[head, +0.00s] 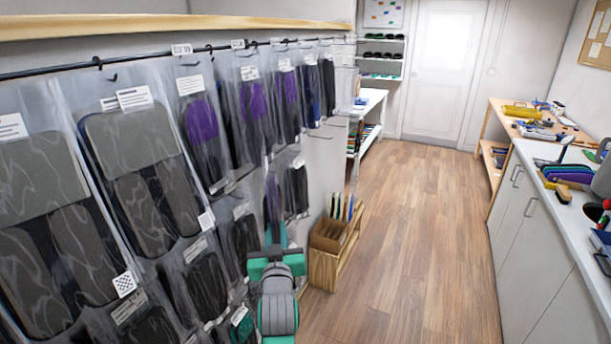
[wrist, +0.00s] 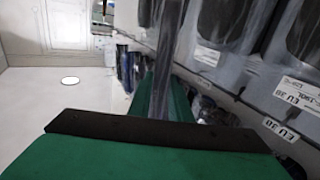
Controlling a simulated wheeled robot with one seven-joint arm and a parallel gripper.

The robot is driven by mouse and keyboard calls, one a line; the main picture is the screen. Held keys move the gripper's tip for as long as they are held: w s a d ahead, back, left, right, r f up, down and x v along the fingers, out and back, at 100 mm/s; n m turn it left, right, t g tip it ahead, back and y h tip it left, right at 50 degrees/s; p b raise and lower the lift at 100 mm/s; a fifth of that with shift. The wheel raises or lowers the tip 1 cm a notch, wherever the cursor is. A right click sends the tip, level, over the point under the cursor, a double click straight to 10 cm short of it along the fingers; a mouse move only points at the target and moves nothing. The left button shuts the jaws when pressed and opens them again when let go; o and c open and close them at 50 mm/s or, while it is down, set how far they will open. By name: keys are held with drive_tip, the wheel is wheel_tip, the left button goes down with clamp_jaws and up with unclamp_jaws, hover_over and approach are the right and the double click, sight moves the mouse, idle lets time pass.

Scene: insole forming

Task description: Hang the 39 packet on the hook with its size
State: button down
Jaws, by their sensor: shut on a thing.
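My gripper (head: 275,248) is at the lower middle of the head view, close to the lower rows of packets on the left rack. In the wrist view, its green fingers (wrist: 152,108) are shut on a thin, clear packet (wrist: 172,50), seen nearly edge-on. The size on this packet cannot be read. In the head view I cannot separate it from the packets behind. A hanging packet's label (wrist: 296,91) and a tag (wrist: 281,130) below it both appear to read EU 38 in the wrist view. No 39 is readable on any hook.
Clear packets of dark and purple insoles (head: 203,130) hang in rows from a black rail (head: 140,60). A wooden box (head: 335,236) stands on the floor beyond my gripper. A white counter (head: 560,195) is at the right. The wooden floor (head: 400,230) between is clear.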

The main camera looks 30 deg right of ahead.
drive_tip(key=s+d+r, duration=0.1)
drive_tip(key=s+r, duration=0.5)
drive_tip(key=r, duration=0.5)
drive_tip(key=s+d+r, duration=0.2)
drive_tip(key=s+r, duration=0.3)
drive_tip(key=r, duration=0.6)
drive_tip(key=w+a, duration=0.5)
drive_tip(key=w, duration=0.1)
drive_tip(key=shift+d+f, duration=0.1)
